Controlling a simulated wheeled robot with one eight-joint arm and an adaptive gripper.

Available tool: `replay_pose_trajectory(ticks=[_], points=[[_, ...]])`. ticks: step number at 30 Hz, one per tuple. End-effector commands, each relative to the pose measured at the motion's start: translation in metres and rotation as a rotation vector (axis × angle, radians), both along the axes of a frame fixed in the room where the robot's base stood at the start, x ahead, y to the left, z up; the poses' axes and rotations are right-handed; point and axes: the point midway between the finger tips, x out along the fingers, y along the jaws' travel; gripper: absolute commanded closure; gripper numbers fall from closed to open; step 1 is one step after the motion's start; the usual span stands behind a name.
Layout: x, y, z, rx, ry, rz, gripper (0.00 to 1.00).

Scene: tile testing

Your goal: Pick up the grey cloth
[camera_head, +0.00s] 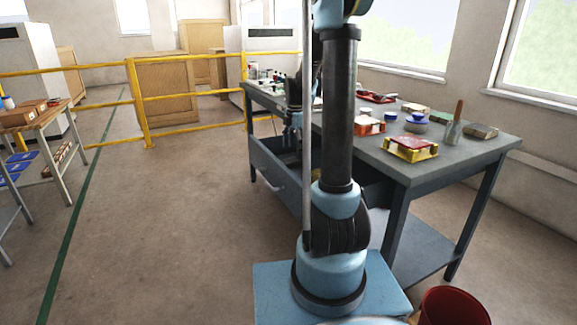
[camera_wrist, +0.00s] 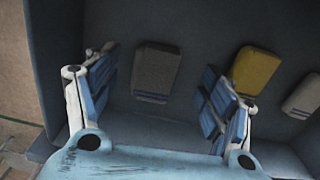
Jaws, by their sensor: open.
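My gripper is open, with a finger on either side of the cloth and nothing held. In the head view my gripper (camera_head: 293,136) points down at the open drawer (camera_head: 280,180) of the grey workbench. The cloth is hidden there by the drawer front. The height of the fingertips above the cloth is hard to tell.
A yellow cloth (camera_wrist: 255,69) lies right of the grey one, and a paler greyish cloth (camera_wrist: 304,96) lies farther right. The drawer walls surround the gripper. The workbench top (camera_head: 375,148) carries boxes and tools. A red bucket (camera_head: 453,308) stands at lower right.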

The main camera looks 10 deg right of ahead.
Motion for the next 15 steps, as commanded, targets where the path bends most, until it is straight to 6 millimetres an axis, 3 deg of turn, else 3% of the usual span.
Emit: replay_pose_trajectory(ticks=[15], points=[[0.006,-0.003,-0.050,0.000,0.000,0.000,0.25]])
